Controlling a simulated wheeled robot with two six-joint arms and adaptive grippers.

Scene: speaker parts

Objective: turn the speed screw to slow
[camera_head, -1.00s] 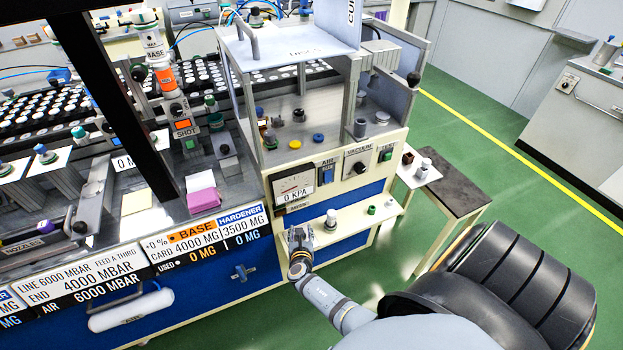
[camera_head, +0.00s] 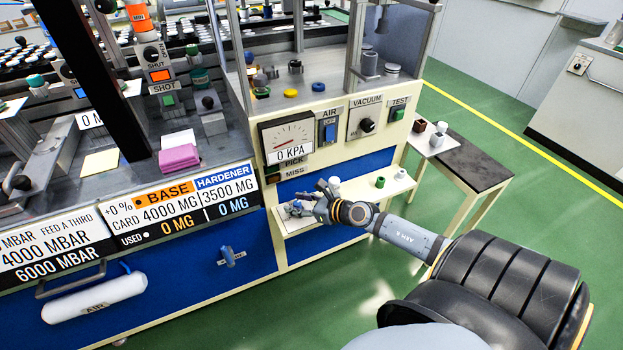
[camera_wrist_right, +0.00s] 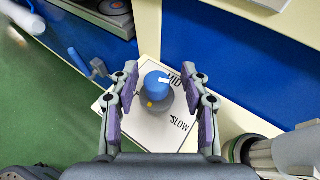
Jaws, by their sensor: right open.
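The speed screw is a blue knob (camera_wrist_right: 157,86) with a white pointer mark and a darker base bearing a yellow dot. It stands on a white plate (camera_wrist_right: 150,130) printed MID and SLOW. The white mark lies on the knob's right side, towards MID. My right gripper (camera_wrist_right: 160,92) is open, with one finger on each side of the knob; I cannot tell whether they touch it. In the head view my right gripper (camera_head: 304,208) is over the shelf at the machine's front and hides the knob. My left gripper is not in view.
A cream shelf (camera_head: 352,196) carries small cylinders, including a green one (camera_head: 380,182), to the right of my gripper. Larger pale cylinders (camera_wrist_right: 280,152) show close by in the wrist view. A blue handle (camera_head: 231,257) projects from the lower front panel. Green floor lies in front.

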